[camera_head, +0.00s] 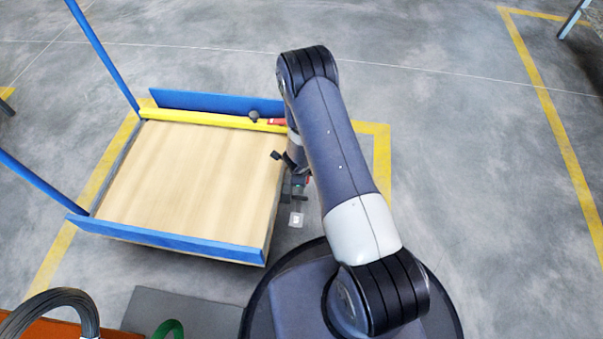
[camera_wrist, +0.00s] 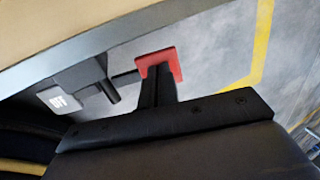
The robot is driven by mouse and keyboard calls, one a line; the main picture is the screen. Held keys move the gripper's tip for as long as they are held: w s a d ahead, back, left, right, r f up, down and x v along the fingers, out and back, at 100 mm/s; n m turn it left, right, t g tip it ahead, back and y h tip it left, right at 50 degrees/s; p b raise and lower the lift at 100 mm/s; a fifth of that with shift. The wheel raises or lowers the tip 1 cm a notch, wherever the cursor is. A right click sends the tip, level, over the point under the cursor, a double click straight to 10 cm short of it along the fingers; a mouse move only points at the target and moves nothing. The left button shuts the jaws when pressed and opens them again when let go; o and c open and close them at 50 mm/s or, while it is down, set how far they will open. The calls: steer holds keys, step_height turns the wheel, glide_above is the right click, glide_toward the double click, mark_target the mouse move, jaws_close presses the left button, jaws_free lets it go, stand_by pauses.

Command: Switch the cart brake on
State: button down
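The cart (camera_head: 190,239) has a wooden deck and blue rails, at the left of the head view. The brake unit, a dark block with a white label (camera_head: 297,219), sits low beside the cart's right edge; the label also shows in the wrist view (camera_wrist: 58,100). A black lever (camera_wrist: 108,91) sticks out beside it. A red U-shaped piece (camera_wrist: 172,57) shows at the tip of my gripper (camera_wrist: 162,86). My gripper's narrow black fingers appear together, with the red piece around or just behind their tips; contact cannot be told. My arm hides part of this area in the head view.
A yellow bar (camera_head: 190,117) runs along the cart's far side, with a black knob (camera_head: 253,116) and a red part (camera_head: 277,122). Blue posts stand at the cart's left. An orange surface (camera_head: 60,328) with a dark coil is at the lower left. The floor to the right is clear.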

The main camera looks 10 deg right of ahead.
steer(key=shift+w+x, duration=0.2)
steer(key=shift+x, duration=0.65)
steer(key=shift+w+x, duration=0.15)
steer(key=shift+x, duration=1.75)
steer(key=shift+d+f, duration=0.1)
steer(key=shift+s, duration=0.1)
steer(key=p+v, duration=0.2)
steer(key=v, duration=0.9)
steer(key=shift+p, duration=0.4)
steer(key=b+x, duration=0.3)
steer(key=x, duration=0.8)
